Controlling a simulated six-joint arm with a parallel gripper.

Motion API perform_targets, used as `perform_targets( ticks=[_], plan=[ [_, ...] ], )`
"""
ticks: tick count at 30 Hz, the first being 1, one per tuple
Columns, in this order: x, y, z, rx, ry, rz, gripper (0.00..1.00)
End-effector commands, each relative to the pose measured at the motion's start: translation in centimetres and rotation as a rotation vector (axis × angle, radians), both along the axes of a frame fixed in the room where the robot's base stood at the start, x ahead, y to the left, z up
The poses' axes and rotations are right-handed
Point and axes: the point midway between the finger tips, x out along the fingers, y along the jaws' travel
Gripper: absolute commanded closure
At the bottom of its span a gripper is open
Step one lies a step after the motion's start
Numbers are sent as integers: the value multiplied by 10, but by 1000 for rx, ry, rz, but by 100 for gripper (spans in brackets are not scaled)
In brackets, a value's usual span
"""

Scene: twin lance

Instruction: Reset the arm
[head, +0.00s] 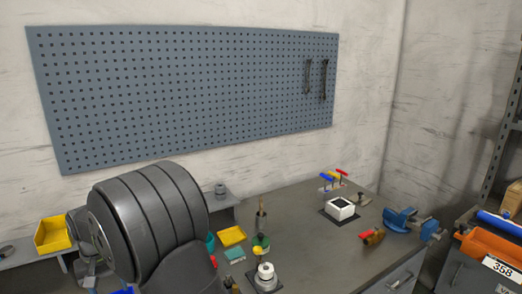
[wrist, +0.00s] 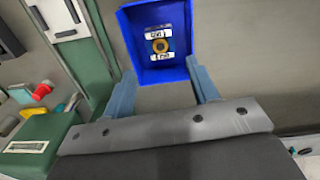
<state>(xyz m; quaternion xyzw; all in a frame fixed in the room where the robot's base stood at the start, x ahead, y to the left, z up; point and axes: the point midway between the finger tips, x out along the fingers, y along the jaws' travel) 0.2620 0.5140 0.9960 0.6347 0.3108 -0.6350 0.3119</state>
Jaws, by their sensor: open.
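My gripper (wrist: 160,70) shows in the wrist view, with its two blue-grey fingers spread apart. Nothing is held between them. A blue bin (wrist: 134,40) lies beyond the fingertips, with a yellow ring and white labels inside it. I cannot tell how far the bin is from the fingers. In the head view my dark arm fills the lower left, and I cannot make out the gripper there.
A grey workbench (head: 310,245) carries a white box (head: 341,209), a blue vise (head: 408,222), a yellow tray (head: 232,236) and small tools. A pegboard (head: 190,90) hangs behind. An orange bin (head: 488,250) is at right. Bare bench shows between the items.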

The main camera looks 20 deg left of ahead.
Motion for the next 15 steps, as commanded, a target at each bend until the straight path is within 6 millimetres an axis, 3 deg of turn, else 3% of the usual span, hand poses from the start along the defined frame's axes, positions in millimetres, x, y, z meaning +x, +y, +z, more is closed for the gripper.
perform_targets(
  ticks=[15],
  plan=[
    [0,0,-106,-2,0,0,46]
  ],
)
